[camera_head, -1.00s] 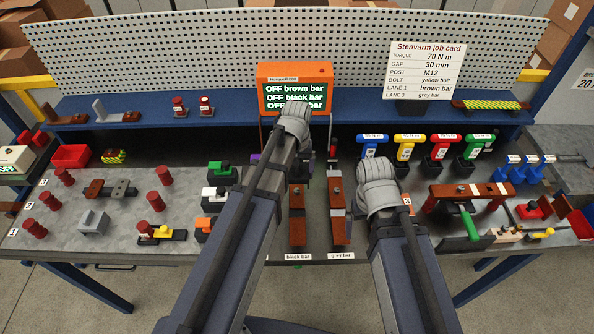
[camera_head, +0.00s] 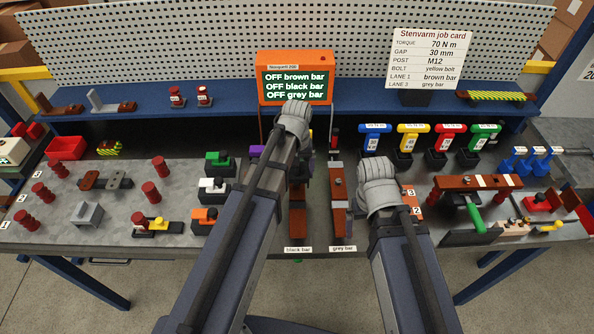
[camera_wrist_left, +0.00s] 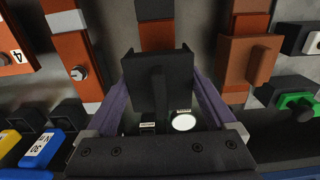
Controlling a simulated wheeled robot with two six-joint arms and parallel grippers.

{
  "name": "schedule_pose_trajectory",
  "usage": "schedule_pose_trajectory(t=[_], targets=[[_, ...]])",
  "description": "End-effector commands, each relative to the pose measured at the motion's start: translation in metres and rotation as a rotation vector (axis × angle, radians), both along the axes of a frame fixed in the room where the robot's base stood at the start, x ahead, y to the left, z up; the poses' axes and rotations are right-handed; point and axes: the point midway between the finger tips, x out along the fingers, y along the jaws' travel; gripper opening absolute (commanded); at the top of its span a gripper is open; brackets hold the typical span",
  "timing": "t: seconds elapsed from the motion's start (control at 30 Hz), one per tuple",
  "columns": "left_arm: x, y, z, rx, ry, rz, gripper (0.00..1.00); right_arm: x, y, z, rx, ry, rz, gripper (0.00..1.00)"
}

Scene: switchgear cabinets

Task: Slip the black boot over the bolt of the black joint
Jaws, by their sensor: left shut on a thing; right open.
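The black boot (camera_wrist_left: 158,85) is a dark box-like cover in the left wrist view, between the purplish fingers of my left gripper (camera_wrist_left: 160,100), which is shut on it. Beyond the boot is a brown-red bar with a dark section (camera_wrist_left: 157,10); the boot hides the bar's near part and any bolt there. In the head view the black bar (camera_head: 298,222) shows its front end, while my left arm covers its joint and the gripper jaws. My right wrist (camera_head: 378,185) is right of the grey bar; its jaws are hidden behind it.
The grey bar (camera_head: 338,200) lies right of the black bar; its bare bolt (camera_wrist_left: 79,73) shows in the left wrist view. A brown boot (camera_wrist_left: 250,60) sits on the other neighbouring bar. Coloured tools (camera_head: 408,140) stand at right. The display (camera_head: 296,85) reads OFF for three bars.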

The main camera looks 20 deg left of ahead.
Motion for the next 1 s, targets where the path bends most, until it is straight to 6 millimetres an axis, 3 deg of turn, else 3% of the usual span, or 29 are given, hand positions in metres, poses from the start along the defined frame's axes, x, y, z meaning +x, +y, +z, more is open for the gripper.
schedule_pose_trajectory(t=[1.0], targets=[[0.000,0.000,-0.019,0.000,0.000,0.000,0.35,0.000,0.000,-0.019,0.000,0.000,0.000,1.00]])
